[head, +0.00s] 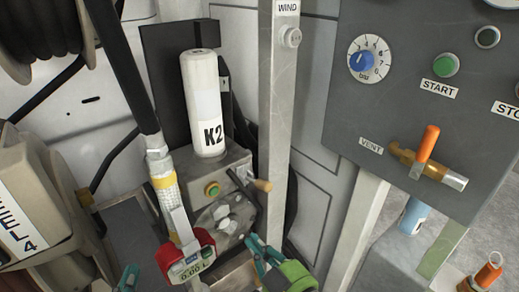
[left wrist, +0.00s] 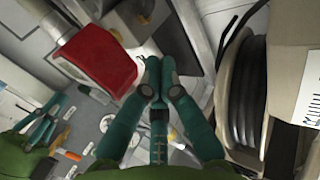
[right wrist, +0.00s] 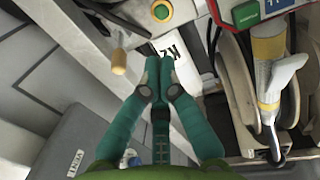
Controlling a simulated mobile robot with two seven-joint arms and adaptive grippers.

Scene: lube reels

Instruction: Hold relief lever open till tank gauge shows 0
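A lever with a tan knob (head: 263,185) sticks out to the right of the grey box (head: 236,164) under the white K2 bottle (head: 206,105). The knob also shows in the right wrist view (right wrist: 119,62), left of my right gripper (right wrist: 160,62). My right gripper (head: 262,248) is below the knob in the head view, apart from it, shut and empty. My left gripper (left wrist: 152,64) is shut and empty beside a red housing (left wrist: 100,55); only its edge shows low in the head view. I cannot make out a tank gauge reading.
The grey panel (head: 455,120) at right carries a blue-pointer dial (head: 369,60), a green START button (head: 446,65) and an orange-handled VENT valve (head: 428,143). A red-framed meter (head: 188,262) reads about 0.00 L. A grey post (head: 278,130) stands mid-view.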

